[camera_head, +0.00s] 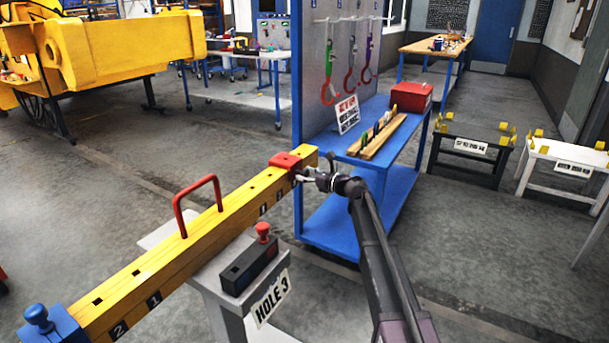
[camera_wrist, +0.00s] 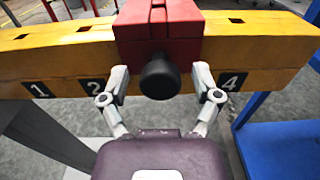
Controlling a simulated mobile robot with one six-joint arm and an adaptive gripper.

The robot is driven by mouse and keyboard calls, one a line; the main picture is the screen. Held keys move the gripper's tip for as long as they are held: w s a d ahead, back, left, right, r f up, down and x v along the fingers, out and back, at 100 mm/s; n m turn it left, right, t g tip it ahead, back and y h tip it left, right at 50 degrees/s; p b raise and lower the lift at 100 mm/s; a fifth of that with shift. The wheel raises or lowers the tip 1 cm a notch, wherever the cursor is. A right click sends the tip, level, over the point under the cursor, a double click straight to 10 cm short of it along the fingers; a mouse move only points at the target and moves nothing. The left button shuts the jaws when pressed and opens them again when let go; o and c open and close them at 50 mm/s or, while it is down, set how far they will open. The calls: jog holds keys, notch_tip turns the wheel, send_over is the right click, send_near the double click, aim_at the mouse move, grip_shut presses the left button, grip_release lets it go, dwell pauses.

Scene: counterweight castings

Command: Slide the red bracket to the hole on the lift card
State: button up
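The red bracket (camera_head: 286,161) sits around the yellow beam (camera_head: 245,199) near its far right end. In the wrist view the bracket (camera_wrist: 158,35) has a black round knob (camera_wrist: 160,79) facing me. It stands between the marks 2 (camera_wrist: 94,86) and 4 (camera_wrist: 232,81), and covers the stretch between them. The lift card (camera_head: 270,298) reads HOLE 3.
A blue bracket (camera_head: 50,325) sits at the beam's near left end. A red handle (camera_head: 197,205) rises from its middle. A dark box with a red button (camera_head: 248,265) is on the grey stand. A blue bench (camera_head: 340,225) stands behind my gripper.

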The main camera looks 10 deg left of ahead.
dwell(0.3)
jog(key=v, duration=1.2)
jog(key=shift+s, duration=0.1)
jog(key=s+d+f+n+g+h, duration=0.2)
jog(key=s+d+f+n+h, duration=0.15)
jog(key=s+f+n, duration=0.5)
jog(key=s+d+f+n+g+h, duration=0.25)
jog(key=s+f+n+h, duration=0.25)
jog(key=s, duration=0.6)
jog(key=s+d+f+n+g+h, duration=0.1)
jog(key=s+d+f+n+h, duration=0.3)
jog(key=s+d, duration=0.3)
jog(key=s+d+f+n+g+h, duration=0.1)
jog(key=s+d+n+h, duration=0.4)
jog(key=s, duration=0.3)
notch_tip(320, 180, up, 20)
jog(key=d+p, duration=0.1)
jog(key=p, duration=1.8)
jog(key=shift+w+d+f+y+p, duration=0.2)
jog(key=shift+w+d+y+p, duration=0.1)
jog(key=shift+y+p, duration=0.15)
